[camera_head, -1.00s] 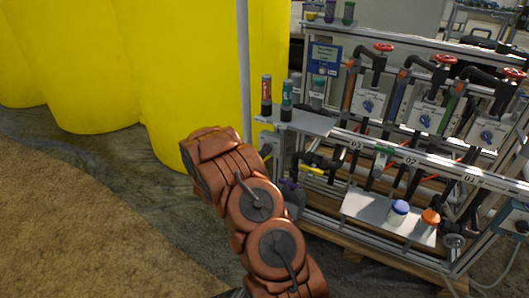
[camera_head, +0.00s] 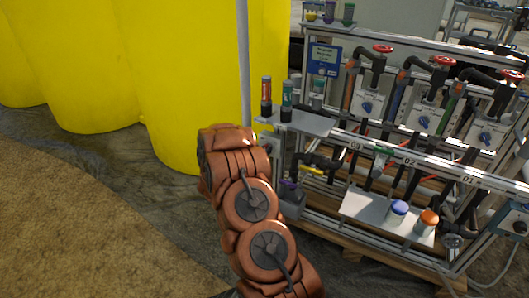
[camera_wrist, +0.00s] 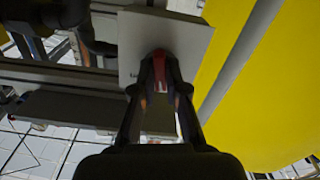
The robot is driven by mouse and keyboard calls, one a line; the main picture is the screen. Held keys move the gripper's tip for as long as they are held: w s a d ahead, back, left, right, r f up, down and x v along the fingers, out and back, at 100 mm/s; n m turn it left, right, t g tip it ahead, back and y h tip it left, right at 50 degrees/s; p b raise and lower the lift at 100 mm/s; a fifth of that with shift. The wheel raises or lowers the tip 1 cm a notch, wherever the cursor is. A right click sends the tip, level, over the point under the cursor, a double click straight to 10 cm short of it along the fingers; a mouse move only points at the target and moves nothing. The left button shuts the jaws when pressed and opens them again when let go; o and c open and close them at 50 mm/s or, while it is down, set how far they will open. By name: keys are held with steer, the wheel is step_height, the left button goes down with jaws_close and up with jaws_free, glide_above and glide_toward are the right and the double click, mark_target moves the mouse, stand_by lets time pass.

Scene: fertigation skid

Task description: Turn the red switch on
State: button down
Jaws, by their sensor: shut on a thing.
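The red switch (camera_wrist: 160,82) sits on a light grey square box (camera_wrist: 192,42) in the wrist view. My gripper (camera_wrist: 160,66) has its two dark fingers closed on the switch, one on each side. The fingertips reach the face of the box and partly cover the switch, so its exact angle is hard to tell. In the head view the switch and my gripper cannot be made out; my copper-coloured arm reaches toward the left end of the skid.
A large yellow tank (camera_head: 190,80) stands left of the skid, with a thin grey post (camera_head: 244,60) in front. A small shelf (camera_head: 308,124) holds bottles. Red-handled valves (camera_head: 383,48) line the skid's upper part. Open floor (camera_head: 80,230) lies at left.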

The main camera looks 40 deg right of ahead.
steer(key=shift+m+b, duration=2.35)
steer(key=shift+m, duration=3.25)
steer(key=c, duration=1.2)
jaws_free()
steer(key=shift+a, duration=0.1)
